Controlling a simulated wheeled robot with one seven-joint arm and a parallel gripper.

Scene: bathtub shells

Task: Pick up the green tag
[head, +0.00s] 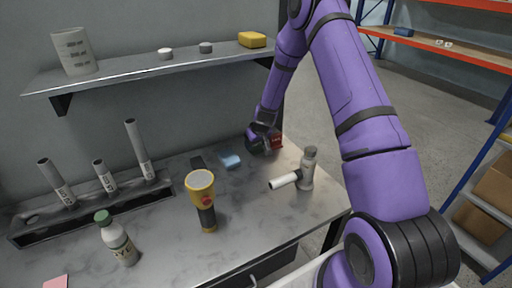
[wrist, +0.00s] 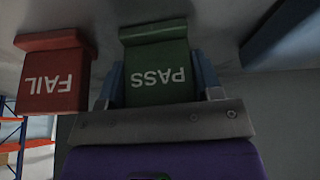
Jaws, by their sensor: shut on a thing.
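The green tag (wrist: 158,65) is marked PASS and shows upside down in the wrist view. My gripper (wrist: 160,75) has a finger on each side of it and is shut on it. In the head view my gripper (head: 262,140) is at the back right of the bench, and the tag is mostly hidden there. A red tag (wrist: 52,80) marked FAIL stands just beside the green one, with a small gap between them. The red tag also shows in the head view (head: 277,141).
On the bench (head: 165,245) are a blue piece (head: 230,161), a yellow flashlight (head: 202,198), a grey bottle with a white tube (head: 306,170), a green-capped bottle (head: 116,240) and a rack (head: 90,212) of tubes. A wall shelf (head: 150,73) hangs above.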

